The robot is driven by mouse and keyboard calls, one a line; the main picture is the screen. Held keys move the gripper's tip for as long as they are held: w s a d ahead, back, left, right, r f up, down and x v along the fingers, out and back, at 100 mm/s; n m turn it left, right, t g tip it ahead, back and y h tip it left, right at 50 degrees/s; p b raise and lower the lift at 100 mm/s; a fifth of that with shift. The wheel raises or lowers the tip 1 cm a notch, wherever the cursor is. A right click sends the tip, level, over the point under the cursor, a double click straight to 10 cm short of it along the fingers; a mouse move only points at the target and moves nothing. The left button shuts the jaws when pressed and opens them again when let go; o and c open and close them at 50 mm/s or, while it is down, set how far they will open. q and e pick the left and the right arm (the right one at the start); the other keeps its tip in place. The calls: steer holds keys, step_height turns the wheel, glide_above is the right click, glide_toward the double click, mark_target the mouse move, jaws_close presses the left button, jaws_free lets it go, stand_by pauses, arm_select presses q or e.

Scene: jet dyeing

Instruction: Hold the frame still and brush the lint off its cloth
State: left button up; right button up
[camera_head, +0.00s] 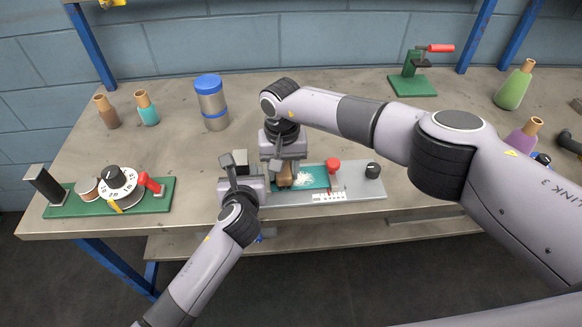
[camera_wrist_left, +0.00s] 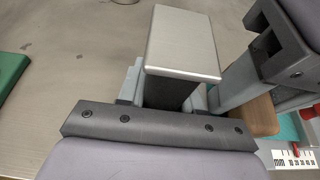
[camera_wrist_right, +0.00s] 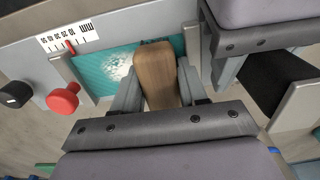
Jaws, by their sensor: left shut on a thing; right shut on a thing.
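The frame (camera_head: 348,188) is a grey plate at the table's front, with a teal cloth (camera_head: 316,174) set in it. White lint (camera_wrist_right: 122,66) lies on the cloth in a patch, beside the brush in the right wrist view. My left gripper (camera_head: 238,168) is shut on a dark, metal-topped block (camera_wrist_left: 183,45) at the frame's left end. My right gripper (camera_head: 284,170) is shut on a wooden brush (camera_wrist_right: 156,75) over the left part of the cloth. The brush's underside is hidden, so I cannot tell whether it touches the cloth.
The frame carries a red knob (camera_head: 333,165), a black knob (camera_head: 373,170) and a printed scale (camera_head: 330,197). A green-based dial device (camera_head: 118,183) stands left. Bottles and a metal canister (camera_head: 212,105) stand farther back. A green clamp stand (camera_head: 411,82) is at back right. The two grippers are close together.

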steer(key=shift+s+a+f, duration=0.1)
steer(key=shift+s+a, duration=0.15)
steer(key=shift+a, duration=0.55)
steer(key=shift+a+r, duration=0.1)
steer(key=shift+r, duration=0.3)
step_height(320, 180, up, 4)
steer(key=shift+w+f, duration=0.15)
steer(key=shift+c, duration=0.4)
steer(key=shift+d+r, duration=0.3)
steer(key=shift+r, duration=0.5)
